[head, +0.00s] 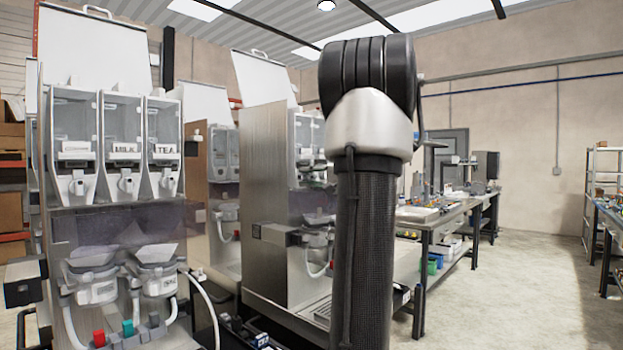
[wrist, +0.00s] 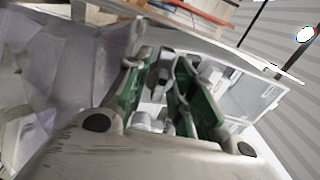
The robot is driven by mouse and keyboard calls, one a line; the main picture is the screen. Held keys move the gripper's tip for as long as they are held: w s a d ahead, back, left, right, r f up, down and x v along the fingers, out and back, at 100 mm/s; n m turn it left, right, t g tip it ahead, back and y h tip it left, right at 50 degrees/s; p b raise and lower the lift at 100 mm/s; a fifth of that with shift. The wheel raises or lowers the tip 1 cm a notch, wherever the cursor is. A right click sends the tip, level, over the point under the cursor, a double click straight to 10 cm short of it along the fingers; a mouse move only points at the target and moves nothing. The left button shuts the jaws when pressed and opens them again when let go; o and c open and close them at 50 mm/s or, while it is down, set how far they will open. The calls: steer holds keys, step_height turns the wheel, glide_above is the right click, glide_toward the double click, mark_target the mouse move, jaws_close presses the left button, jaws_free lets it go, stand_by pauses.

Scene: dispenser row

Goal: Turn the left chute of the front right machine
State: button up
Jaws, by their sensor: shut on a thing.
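The front right machine (head: 272,195) stands in the middle of the head view, with a brushed metal side and a raised white lid. Its clear canisters (head: 305,135) are partly covered by my arm. My gripper does not show in the head view. In the wrist view my gripper (wrist: 163,88) has green-padded fingers closed around a small grey-white part, which looks like the left chute (wrist: 161,75). The wrist view is strongly tilted, and the fingers hide much of this part, so its turn angle cannot be told.
Another machine (head: 115,160) with canisters labelled MILK and TEA stands at the left. Mixing bowls (head: 155,268) and hoses sit below them. A workbench (head: 440,215) stands behind my arm. Open floor (head: 520,290) lies at the right.

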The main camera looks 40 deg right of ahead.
steer(key=shift+f+n, duration=0.1)
steer(key=shift+n, duration=0.3)
steer(key=o, duration=0.7)
